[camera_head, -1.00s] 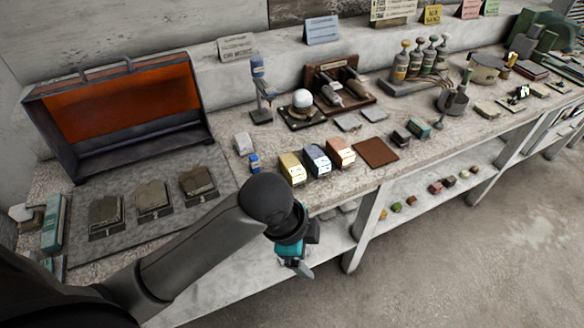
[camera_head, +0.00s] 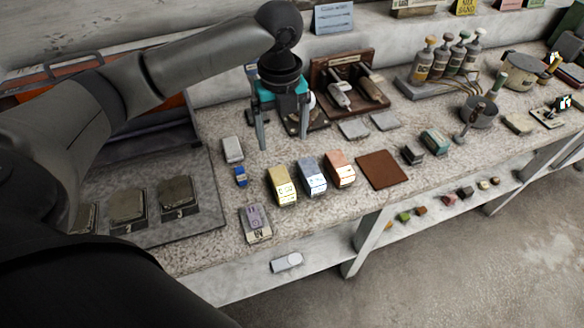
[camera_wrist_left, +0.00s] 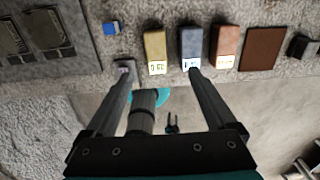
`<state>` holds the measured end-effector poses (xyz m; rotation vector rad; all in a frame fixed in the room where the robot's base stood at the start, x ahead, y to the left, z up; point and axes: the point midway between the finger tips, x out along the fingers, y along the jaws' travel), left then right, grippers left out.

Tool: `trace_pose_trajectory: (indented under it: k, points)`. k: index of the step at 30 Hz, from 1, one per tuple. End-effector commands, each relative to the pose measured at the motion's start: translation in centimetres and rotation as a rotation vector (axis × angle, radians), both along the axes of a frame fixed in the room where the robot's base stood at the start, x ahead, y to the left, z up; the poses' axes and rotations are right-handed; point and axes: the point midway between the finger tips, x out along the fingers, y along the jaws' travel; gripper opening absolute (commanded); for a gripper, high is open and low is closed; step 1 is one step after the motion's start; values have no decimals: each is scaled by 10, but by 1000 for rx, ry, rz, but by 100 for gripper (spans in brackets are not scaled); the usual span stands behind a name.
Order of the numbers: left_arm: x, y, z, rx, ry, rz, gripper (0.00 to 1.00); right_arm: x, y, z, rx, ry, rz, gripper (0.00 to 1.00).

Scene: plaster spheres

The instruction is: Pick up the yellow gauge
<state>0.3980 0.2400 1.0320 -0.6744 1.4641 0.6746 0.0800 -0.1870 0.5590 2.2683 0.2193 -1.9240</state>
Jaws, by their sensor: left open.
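The yellow gauge (camera_head: 282,186) is a small yellow block with a white label on its front. It stands on the workbench at the left end of a row with a blue-grey block (camera_head: 312,177) and an orange-pink block (camera_head: 340,169). My left gripper (camera_head: 283,140) is open and empty, pointing down, and appears above the bench behind the row in the head view. The gauge also shows in the left wrist view (camera_wrist_left: 155,51), beyond and between the spread fingertips (camera_wrist_left: 160,72), apart from them.
A brown square pad (camera_head: 381,170) lies right of the row. A small blue item (camera_head: 240,176), a white block (camera_head: 232,149) and a purple-grey labelled item (camera_head: 256,222) lie left of the gauge. A wooden stand (camera_head: 350,87) is behind. The bench's front edge is close.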

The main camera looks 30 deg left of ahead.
Motion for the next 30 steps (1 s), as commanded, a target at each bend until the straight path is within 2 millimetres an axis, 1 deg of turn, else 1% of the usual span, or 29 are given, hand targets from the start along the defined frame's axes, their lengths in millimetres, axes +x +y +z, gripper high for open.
trace_pose_trajectory:
  k: [1, 3, 6, 9, 13, 15, 18, 21, 23, 27, 30]
  points:
    - [-1, 0, -9, 2, 7, 0, 90, -13, -1, -4, -1, 19, 0, 50]
    - [-2, 0, -23, 2, 7, 0, 90, -32, -2, -8, -5, 50, 0, 50]
    - [-2, 0, -46, 1, 6, 0, 90, -55, -4, -15, -8, 90, -2, 50]
    - [-2, 0, -67, 0, 5, 1, 90, -64, -4, -19, -10, 104, -2, 50]
    - [-1, 0, -87, 0, 3, 1, 90, -61, -4, -23, -9, 99, -2, 50]
    - [-1, 0, -93, 1, 2, 0, 90, -55, -3, -23, -8, 88, -2, 50]
    - [-1, -1, -97, 0, 0, -1, 90, -42, -3, -23, -6, 68, -1, 50]
    - [-2, 0, -102, 0, 1, 0, 90, -36, -2, -23, -4, 57, -2, 50]
    - [-4, 0, -108, 0, 4, 0, 90, -36, -2, -25, -4, 57, -2, 50]
    - [-10, 0, -129, 0, 4, 0, 90, -38, -2, -30, -5, 59, -2, 50]
    - [-9, -1, -143, 1, 3, 1, 90, -40, -2, -34, -5, 62, -2, 50]
